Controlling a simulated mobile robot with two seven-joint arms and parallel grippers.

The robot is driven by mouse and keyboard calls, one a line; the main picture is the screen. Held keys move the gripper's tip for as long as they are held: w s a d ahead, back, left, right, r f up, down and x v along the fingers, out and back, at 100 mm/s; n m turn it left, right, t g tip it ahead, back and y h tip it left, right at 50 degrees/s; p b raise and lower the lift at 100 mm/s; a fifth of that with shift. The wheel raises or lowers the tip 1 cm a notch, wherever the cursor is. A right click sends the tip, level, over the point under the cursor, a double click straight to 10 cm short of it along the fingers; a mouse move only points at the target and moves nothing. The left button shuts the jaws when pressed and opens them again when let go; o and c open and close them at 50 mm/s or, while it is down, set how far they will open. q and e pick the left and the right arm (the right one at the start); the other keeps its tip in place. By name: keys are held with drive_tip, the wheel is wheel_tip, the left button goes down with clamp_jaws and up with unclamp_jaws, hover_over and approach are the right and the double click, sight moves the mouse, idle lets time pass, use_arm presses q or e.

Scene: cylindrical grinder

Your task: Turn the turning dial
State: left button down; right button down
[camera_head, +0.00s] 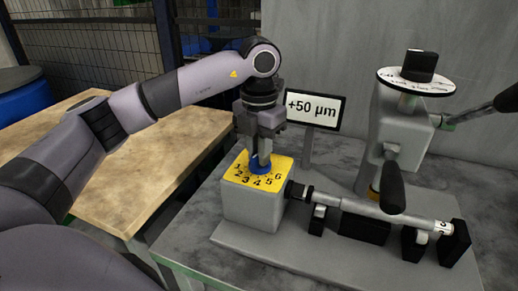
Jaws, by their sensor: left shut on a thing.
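The turning dial (261,167) is a small blue knob on a yellow plate (238,171) with black numbers around it. The plate is the top of a grey block on the grinder. My left gripper (260,150) points straight down above the plate and is shut on the blue dial, hiding its upper part. A sign (313,107) reading "+50 µm" stands behind the block. My right gripper does not show.
Right of the block lies a horizontal shaft (360,208) on black supports. A grey upright unit (397,135) with black handles and a white round scale (416,82) stands behind it. A wooden table (140,190) is at the left.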

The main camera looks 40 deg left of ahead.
use_arm(q)
drive_tip(key=shift+r, duration=0.1)
idle(0.3)
drive_tip(key=c, duration=1.1)
unclamp_jaws()
wheel_tip(320, 180, up, 7)
drive_tip(key=shift+r, duration=0.1)
